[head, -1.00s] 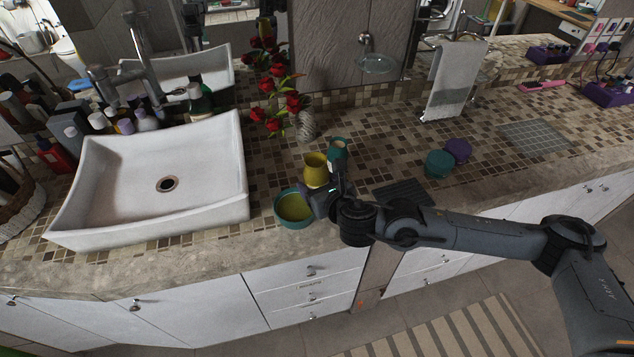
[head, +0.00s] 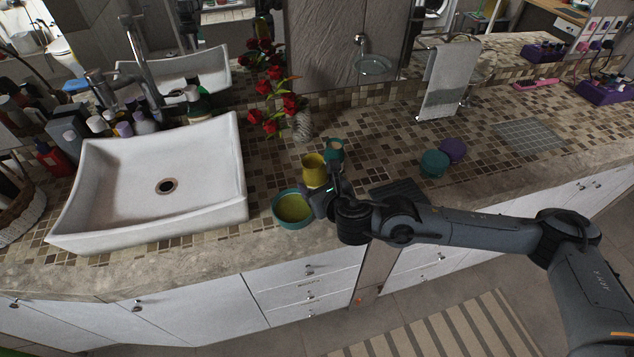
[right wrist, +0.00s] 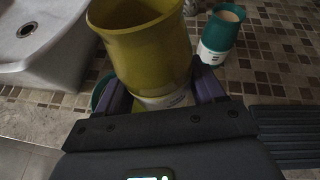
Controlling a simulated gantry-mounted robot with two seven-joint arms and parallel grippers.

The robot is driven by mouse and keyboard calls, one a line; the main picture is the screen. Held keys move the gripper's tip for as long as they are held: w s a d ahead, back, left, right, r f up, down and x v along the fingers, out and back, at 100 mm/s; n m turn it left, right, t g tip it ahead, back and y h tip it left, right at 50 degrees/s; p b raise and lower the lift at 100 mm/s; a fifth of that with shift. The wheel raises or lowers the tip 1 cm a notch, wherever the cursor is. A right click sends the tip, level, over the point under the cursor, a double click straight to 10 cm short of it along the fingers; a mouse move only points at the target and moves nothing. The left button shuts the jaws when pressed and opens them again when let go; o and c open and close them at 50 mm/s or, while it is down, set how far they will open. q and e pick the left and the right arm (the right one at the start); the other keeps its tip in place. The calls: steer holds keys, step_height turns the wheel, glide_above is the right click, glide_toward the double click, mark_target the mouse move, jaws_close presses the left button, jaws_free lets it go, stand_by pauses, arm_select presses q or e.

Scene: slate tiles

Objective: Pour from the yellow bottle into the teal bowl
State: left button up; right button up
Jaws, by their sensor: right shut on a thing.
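The yellow bottle (head: 314,172) is held by my right gripper (head: 326,190), just behind and to the right of the teal bowl in the head view. In the right wrist view the bottle (right wrist: 145,50) stands between the two fingers of my right gripper (right wrist: 165,95), with a pale label low on its side. It looks about upright; its contents are hidden. The teal bowl (head: 277,211) sits on the counter near the front edge, with yellow-green showing inside. In the right wrist view only a sliver of its rim (right wrist: 98,92) shows. My left gripper is out of view.
A teal cup-like container (head: 335,149) stands close behind the bottle. A white sink (head: 235,190) is left of the bowl. A vase (head: 302,125) with red roses is behind. A dark ribbed mat (head: 400,192) and teal and purple jars (head: 434,163) are to the right.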

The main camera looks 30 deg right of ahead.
steer(key=shift+s+d+r+n+p, duration=0.1)
steer(key=shift+d+r+n+p, duration=0.2)
steer(key=shift+p, duration=0.35)
steer(key=shift+s+d+f+n+g+h+p, duration=0.25)
steer(key=shift+d+n+g+h+p, duration=0.3)
steer(key=shift+n+h+p, duration=0.35)
steer(key=shift+d+f, duration=0.1)
steer(key=shift+f, duration=0.25)
steer(key=shift+f, duration=0.1)
steer(key=shift+s+d+f+n+h, duration=0.1)
steer(key=shift+d+f+n+h, duration=0.25)
steer(key=shift+f, duration=0.35)
stand_by(0.4)
steer(key=shift+s+d+f+n+g+h, duration=0.1)
steer(key=shift+d+f+n+g+h, duration=0.15)
steer(key=shift+n+h, duration=0.2)
steer(key=shift+p, duration=0.3)
steer(key=shift+d+n+h, duration=0.15)
steer(key=shift+n+h, duration=0.15)
